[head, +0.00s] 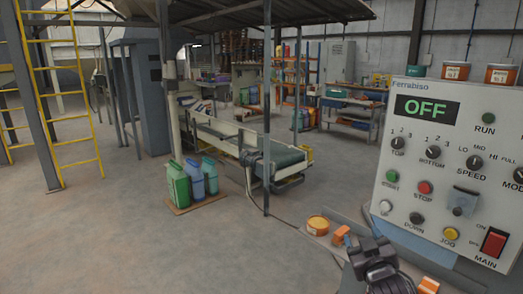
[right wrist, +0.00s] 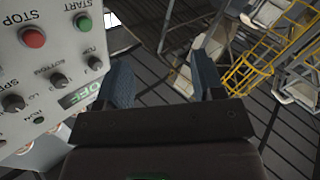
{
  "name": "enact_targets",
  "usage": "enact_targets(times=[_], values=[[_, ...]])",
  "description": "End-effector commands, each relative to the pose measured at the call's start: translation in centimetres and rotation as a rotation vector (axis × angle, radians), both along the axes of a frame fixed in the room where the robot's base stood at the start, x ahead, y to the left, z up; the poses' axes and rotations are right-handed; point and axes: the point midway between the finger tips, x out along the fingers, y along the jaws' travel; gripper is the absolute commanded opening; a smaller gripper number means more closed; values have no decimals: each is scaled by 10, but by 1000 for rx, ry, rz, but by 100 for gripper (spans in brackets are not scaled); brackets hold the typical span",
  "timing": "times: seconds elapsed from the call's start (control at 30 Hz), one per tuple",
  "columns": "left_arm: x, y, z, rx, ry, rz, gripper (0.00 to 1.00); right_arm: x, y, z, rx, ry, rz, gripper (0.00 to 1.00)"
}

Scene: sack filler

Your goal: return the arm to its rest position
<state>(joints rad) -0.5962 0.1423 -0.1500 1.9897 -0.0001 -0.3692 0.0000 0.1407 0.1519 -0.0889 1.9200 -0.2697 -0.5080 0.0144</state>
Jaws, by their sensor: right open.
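My right gripper (head: 371,246) is at the bottom of the head view, to the left of the control panel (head: 455,165) and apart from it. In the right wrist view its two blue-grey fingers (right wrist: 165,78) stand apart with nothing between them, so it is open and empty. The panel also shows at the left of the right wrist view (right wrist: 45,70). Its display (head: 427,109) reads OFF. My left gripper is not in view.
The panel carries knobs, buttons and a red main switch (head: 494,242); several tubs stand on top. A round orange-topped tub (head: 318,224) lies left of the gripper.

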Motion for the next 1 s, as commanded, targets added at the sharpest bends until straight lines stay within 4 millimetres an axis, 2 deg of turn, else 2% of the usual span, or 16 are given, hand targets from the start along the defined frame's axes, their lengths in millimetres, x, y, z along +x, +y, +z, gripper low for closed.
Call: enact_targets(times=[0.03,0.2,0.37,0.5,0.6,0.7,0.8,0.9,1.0], values=[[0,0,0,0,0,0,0,-16,-1,-24,33,29,17,62],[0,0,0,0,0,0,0,-69,-3,-88,141,113,54,62],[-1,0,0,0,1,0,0,-126,-9,-144,228,216,48,62],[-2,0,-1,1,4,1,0,-182,-16,-192,275,330,15,62],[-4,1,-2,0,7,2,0,-221,-22,-220,284,406,-16,62],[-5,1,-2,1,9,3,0,-254,-27,-242,289,469,-43,62],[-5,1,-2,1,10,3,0,-275,-31,-254,291,509,-61,62],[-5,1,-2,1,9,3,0,-286,-33,-260,292,529,-71,62],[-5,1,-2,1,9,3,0,-288,-33,-261,292,533,-73,62]])
